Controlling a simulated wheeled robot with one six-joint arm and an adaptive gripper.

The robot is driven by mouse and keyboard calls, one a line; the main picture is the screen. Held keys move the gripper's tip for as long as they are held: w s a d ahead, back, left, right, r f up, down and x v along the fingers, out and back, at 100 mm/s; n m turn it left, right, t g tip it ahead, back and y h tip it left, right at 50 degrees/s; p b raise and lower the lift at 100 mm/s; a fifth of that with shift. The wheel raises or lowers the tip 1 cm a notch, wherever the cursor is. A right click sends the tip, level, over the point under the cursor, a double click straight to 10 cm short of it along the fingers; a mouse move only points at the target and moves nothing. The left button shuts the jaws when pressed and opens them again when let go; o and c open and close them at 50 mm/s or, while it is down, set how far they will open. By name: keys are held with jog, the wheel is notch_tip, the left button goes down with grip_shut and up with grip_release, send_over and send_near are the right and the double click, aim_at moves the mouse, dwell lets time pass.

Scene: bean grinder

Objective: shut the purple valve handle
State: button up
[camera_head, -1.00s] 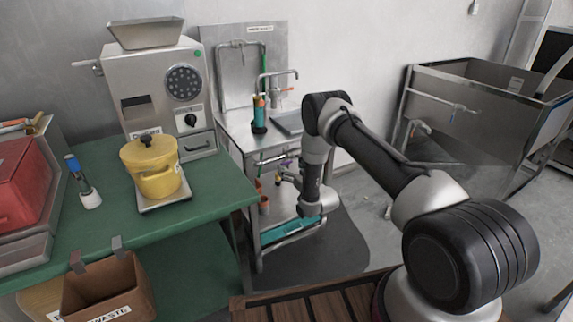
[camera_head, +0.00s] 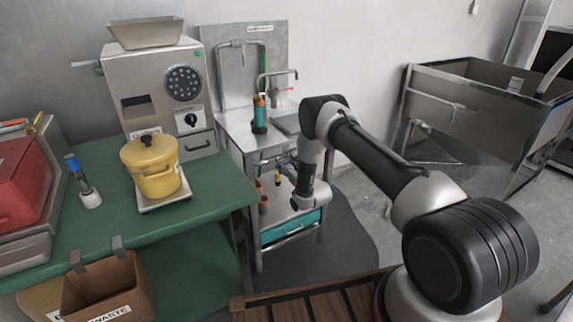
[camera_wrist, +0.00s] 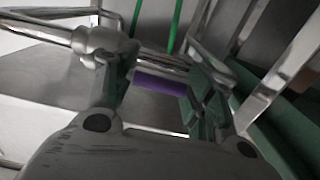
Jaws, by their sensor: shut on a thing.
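The purple valve handle (camera_wrist: 160,84) sits on a metal pipe and lies crosswise in the wrist view. My gripper (camera_wrist: 163,66) has one finger at each end of the handle and is shut on it. The fingers hide the handle's ends. In the head view my gripper (camera_head: 284,168) is under the steel sink table, among the pipes. The handle is too small and covered to make out clearly there.
The steel sink table (camera_head: 236,128) carries a teal bottle (camera_head: 259,115). A teal drawer or bin (camera_head: 290,228) is low beneath it. The green workbench (camera_head: 110,215) stands close on the left. A large steel sink (camera_head: 450,110) is on the right, with open floor between.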

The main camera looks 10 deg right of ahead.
jog(key=shift+w+r+m, duration=0.1)
jog(key=shift+r+m, duration=0.4)
jog(key=shift+m, duration=0.2)
jog(key=r+m, duration=0.1)
jog(key=m, duration=0.2)
jog(key=shift+d+r, duration=0.25)
jog(key=shift+r, duration=0.15)
jog(key=o, duration=1.6)
jog(key=shift+c, duration=0.2)
jog(key=shift+f, duration=0.1)
jog(key=v, duration=1.2)
